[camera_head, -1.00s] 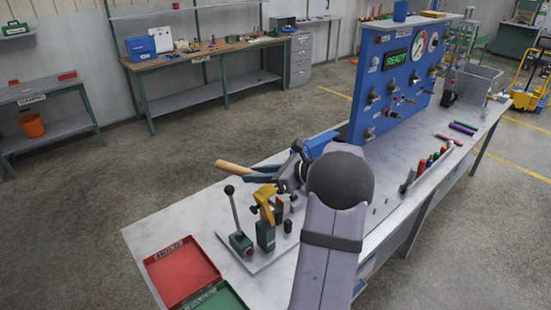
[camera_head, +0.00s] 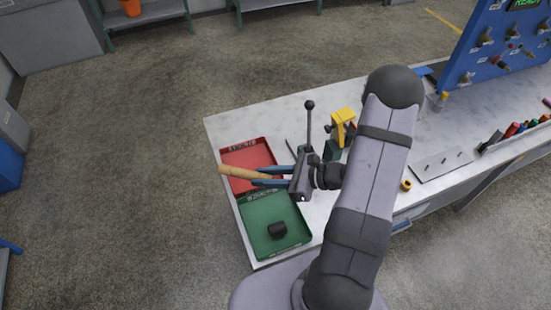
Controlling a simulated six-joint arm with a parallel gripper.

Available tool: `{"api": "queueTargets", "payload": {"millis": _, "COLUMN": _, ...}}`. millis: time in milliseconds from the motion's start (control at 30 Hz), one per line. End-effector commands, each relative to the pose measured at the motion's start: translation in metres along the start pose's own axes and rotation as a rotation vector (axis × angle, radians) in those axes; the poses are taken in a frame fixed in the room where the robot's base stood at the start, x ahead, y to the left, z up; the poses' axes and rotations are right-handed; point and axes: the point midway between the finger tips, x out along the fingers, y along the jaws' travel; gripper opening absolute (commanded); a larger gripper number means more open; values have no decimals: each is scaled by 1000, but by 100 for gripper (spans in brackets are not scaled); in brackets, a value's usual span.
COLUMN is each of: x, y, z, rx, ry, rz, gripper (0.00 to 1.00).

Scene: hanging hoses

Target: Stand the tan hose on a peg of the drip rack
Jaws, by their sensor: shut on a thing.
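The tan hose (camera_head: 236,173) is a light tan rod, lying roughly level in my gripper and pointing left. My gripper (camera_head: 258,176) has blue fingers and is shut on the hose's right-hand part. In the picture, it and the hose overlap the red tray and its border with the green tray; their height above the trays is hard to tell. A grey plate with several short pegs (camera_head: 427,168), apparently the drip rack, lies on the bench to the right of my arm. Its pegs look empty.
The red tray (camera_head: 262,149) and green tray (camera_head: 250,228) sit at the bench's left end; the green one holds a black part (camera_head: 277,230). A black-knobbed lever (camera_head: 309,122) and a yellow-topped fixture (camera_head: 343,118) stand behind my gripper. A yellow ring (camera_head: 406,185) lies near the plate.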

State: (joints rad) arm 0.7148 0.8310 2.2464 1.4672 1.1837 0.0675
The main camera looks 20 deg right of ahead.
Motion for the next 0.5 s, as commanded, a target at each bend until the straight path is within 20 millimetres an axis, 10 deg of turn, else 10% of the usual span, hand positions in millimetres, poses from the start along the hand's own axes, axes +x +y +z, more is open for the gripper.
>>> {"api": "queueTargets", "payload": {"millis": 500, "x": -23, "y": -33, "z": 0, "rx": -66, "ry": 112, "rz": 122, "gripper": 0}}
